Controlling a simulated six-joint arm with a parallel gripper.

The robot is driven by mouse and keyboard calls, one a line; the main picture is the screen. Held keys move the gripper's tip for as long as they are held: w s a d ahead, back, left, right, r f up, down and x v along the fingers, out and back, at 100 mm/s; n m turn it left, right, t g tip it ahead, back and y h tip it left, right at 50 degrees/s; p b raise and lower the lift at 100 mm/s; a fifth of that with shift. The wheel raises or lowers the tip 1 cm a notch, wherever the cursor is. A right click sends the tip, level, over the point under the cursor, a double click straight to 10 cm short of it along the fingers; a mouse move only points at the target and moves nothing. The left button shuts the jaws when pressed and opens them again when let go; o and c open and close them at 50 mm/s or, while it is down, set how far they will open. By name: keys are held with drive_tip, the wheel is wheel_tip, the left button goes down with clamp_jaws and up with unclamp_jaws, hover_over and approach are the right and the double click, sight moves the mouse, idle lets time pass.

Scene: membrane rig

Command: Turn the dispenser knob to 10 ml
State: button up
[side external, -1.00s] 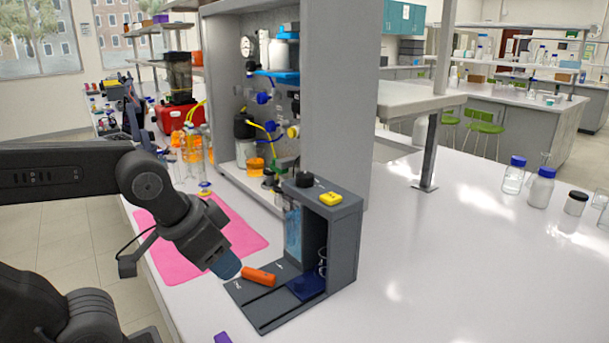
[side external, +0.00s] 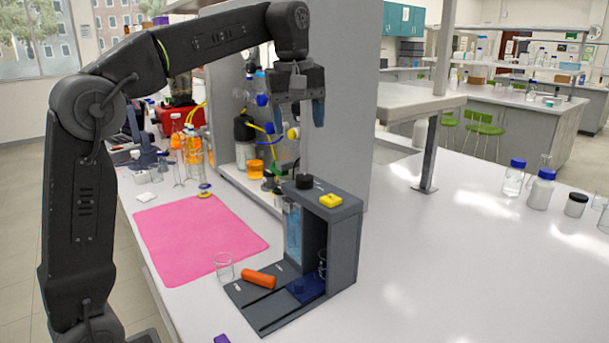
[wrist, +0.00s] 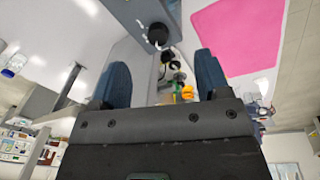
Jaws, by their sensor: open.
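The dispenser (side external: 345,235) is a dark grey stand on the bench with a blue-filled clear column (side external: 293,232) on its left side. Its black knob (side external: 304,182) sits on top at the left, and shows near the top of the wrist view (wrist: 158,34). The scale marks are too small to read. My gripper (side external: 299,118) is open and empty, pointing down above the knob with a clear gap. In the wrist view its two blue fingers (wrist: 160,68) stand apart, with the knob beyond and between them.
A yellow button (side external: 330,200) is right of the knob. An orange cylinder (side external: 259,279) lies on the dispenser's base, with a glass beaker (side external: 224,267) at its left. A pink mat (side external: 195,235) is further left. A tall grey panel (side external: 342,110) stands behind.

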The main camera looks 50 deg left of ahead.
sight(304, 176)
drive_tip(key=w+a+n+g, duration=0.2)
drive_tip(key=w+a+n, duration=0.3)
drive_tip(key=f, duration=1.4)
drive_tip(key=shift+d, duration=0.2)
drive_tip(key=c, duration=0.9)
